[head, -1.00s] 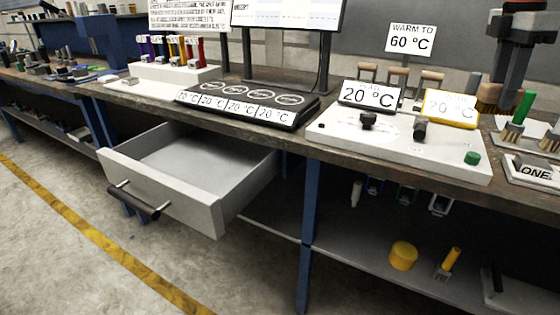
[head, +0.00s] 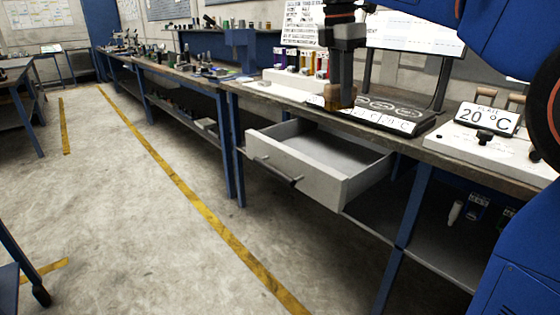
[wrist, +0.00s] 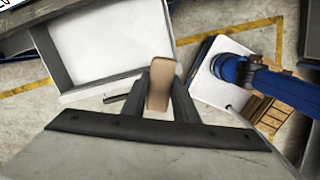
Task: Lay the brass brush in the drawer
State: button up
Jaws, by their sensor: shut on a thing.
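The brass brush's tan wooden part (wrist: 160,84) is between the two dark fingers of my gripper (wrist: 165,92) in the wrist view. Its bristles cannot be made out. In the head view my gripper (head: 341,88) points down, shut on the brush (head: 340,98), in front of the heater panel and over the bench's front edge. The grey drawer (head: 308,172) is pulled out below the bench, its inside bare. In the wrist view the drawer (wrist: 112,82) lies up and left of the brush, lower down and apart from it.
The heater panel (head: 398,125) with temperature labels lies on the bench behind the drawer. A white rack with coloured tubes (head: 290,80) stands to its left. A white control box (head: 490,150) is at right. The floor in front of the drawer is clear.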

aim_at(327, 156)
jog(key=i+l+u, duration=0.25)
jog(key=l+u, duration=0.2)
jog(key=l, duration=0.3)
jog(key=i+l+u, duration=0.1)
jog(key=l+u, duration=0.15)
jog(key=l, duration=0.15)
jog(key=i+l, duration=0.1)
jog(key=l, duration=0.2)
